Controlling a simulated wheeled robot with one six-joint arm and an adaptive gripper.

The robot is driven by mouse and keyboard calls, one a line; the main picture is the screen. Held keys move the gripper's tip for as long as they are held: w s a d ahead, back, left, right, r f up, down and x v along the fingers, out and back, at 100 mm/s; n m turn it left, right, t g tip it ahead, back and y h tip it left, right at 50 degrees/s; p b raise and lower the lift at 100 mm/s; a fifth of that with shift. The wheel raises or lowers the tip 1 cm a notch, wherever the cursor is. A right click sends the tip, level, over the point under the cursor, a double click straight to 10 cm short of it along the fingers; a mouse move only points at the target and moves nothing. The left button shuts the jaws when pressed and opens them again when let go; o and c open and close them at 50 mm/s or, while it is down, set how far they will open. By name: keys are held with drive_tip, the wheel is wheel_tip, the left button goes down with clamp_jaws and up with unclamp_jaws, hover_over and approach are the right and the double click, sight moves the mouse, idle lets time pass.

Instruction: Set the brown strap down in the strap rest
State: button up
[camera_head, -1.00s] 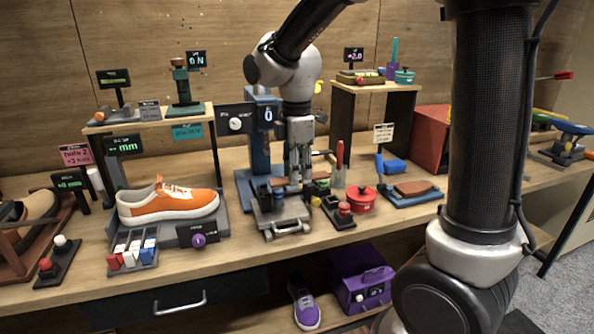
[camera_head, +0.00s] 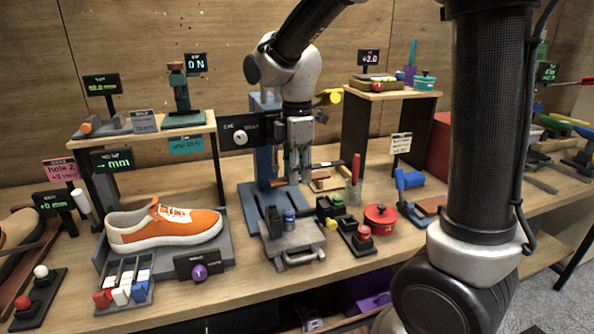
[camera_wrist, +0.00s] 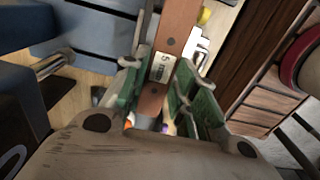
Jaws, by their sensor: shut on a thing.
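The brown strap (camera_wrist: 175,35) runs between the green fingers of my gripper (camera_wrist: 165,95) in the wrist view. It bears a pale label that reads 5 and perhaps mm. My gripper (camera_head: 298,178) is shut on it and hangs above the bench, behind the grey clamp fixture, in the head view. A brown strip (camera_head: 325,184) shows just right of the fingers there; I cannot tell whether it is the held strap. I cannot pick out the strap rest for certain. The strap's lower end is partly hidden by the fingers.
The grey fixture (camera_head: 292,242) stands in front of my gripper, with a blue column behind. A screwdriver holder (camera_head: 354,192) and a red pot (camera_head: 380,217) stand to the right. An orange sneaker (camera_head: 165,226) sits on a stand at left. A wooden slotted piece (camera_wrist: 262,98) shows in the wrist view.

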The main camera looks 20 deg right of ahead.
drive_tip(key=shift+f, duration=2.9)
drive_tip(key=shift+f, duration=1.15)
drive_tip(key=o, duration=1)
drive_tip(key=shift+o, duration=0.2)
wheel_tip(320, 180, up, 8)
drive_tip(key=shift+f, duration=0.2)
drive_tip(key=shift+s, duration=0.15)
